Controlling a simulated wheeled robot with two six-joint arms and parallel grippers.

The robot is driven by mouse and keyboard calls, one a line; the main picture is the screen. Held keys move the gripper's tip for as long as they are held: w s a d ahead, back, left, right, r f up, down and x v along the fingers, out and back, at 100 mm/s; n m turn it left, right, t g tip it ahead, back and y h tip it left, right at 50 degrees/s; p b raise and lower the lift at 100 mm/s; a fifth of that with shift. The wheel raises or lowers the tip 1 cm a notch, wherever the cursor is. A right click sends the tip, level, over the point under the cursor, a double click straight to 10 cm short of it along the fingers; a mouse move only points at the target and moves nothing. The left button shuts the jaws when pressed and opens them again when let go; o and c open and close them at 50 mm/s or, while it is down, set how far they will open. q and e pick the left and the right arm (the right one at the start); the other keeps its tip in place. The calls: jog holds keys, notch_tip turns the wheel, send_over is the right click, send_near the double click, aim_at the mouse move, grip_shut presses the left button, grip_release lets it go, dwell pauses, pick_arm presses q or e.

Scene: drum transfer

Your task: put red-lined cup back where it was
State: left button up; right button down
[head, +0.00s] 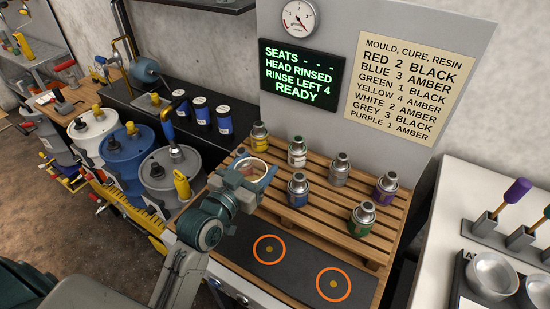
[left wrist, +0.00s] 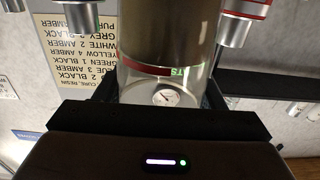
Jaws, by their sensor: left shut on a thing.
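My left gripper (head: 250,178) is shut on the red-lined cup (head: 252,168). In the head view the cup's round open rim shows between the jaws, over the left part of the slatted wooden rack. In the left wrist view the cup (left wrist: 165,84) is clear, with a red line around it and something dark inside. The jaws hide part of its wall. I cannot tell its exact height above the rack. My right gripper is not in view.
The slatted rack (head: 325,238) holds several cans, including a yellow (head: 259,136), blue (head: 298,190) and green one (head: 362,218). A dark mat (head: 300,268) in front has two empty orange rings. Drums (head: 168,180) stand left. A screen (head: 300,75) reads "RINSE LEFT 4 READY".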

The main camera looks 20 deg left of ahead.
pick_arm(q)
jog(key=shift+w+d+f+p, duration=0.2)
jog(key=shift+w+f+p, duration=0.15)
jog(key=shift+w+f, duration=0.6)
jog(key=shift+w+d+f+p, duration=0.3)
jog(key=shift+w+f, duration=0.1)
jog(key=shift+w, duration=1)
jog(key=shift+w+d+f+p, duration=0.15)
jog(key=shift+w+f+p, duration=0.2)
jog(key=shift+w+f, duration=0.6)
jog(key=shift+w+r, duration=0.2)
jog(key=shift+r, duration=0.05)
jog(key=shift+f, duration=0.1)
jog(key=shift+f, duration=0.15)
jog(key=o, duration=1)
jog(key=shift+c, duration=0.2)
